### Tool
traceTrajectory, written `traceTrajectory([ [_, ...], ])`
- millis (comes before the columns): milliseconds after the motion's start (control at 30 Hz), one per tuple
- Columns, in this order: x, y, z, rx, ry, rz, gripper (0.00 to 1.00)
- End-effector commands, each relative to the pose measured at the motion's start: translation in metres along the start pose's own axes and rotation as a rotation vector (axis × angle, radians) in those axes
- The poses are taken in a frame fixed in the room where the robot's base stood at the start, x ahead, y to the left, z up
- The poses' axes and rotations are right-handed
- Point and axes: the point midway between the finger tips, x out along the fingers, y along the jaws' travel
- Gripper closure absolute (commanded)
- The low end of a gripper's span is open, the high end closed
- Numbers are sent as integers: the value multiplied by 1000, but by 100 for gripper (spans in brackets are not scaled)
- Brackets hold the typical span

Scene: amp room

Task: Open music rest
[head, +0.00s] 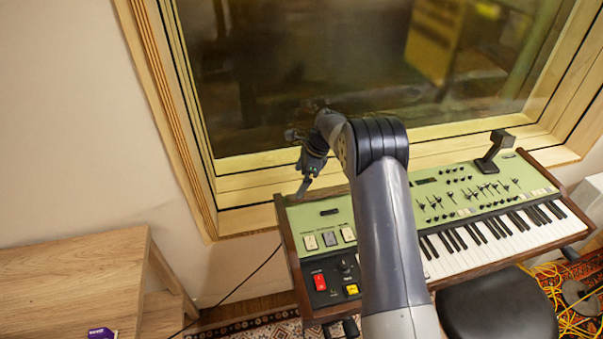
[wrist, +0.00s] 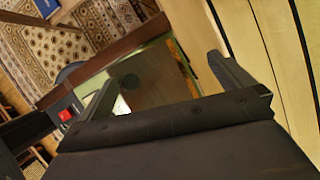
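The keyboard (head: 440,205) has a green top panel, wooden ends and black and white keys. It stands below the window. I cannot clearly make out a music rest on it. A black angled bracket (head: 494,152) stands up at its back right; I cannot tell whether it belongs to the rest. My gripper (head: 304,187) is over the keyboard's back left corner, partly hidden by my arm, which also covers the panel's middle. In the wrist view my gripper (wrist: 162,72) has its fingers wide apart, with nothing between them.
The window frame (head: 185,120) rises close behind the keyboard. A wooden bench (head: 75,260) stands at left. A black stool (head: 497,305) is in front of the keys. Yellow cables (head: 575,315) lie at lower right. A red switch (head: 320,282) sits at the keyboard's front left.

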Motion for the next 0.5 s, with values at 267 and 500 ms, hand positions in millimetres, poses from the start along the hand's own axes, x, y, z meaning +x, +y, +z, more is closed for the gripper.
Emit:
traceTrajectory([
  [267, -7, -6, 4, 0, -5, -3, 28],
  [500, -22, -16, 2, -1, 1, -4, 53],
])
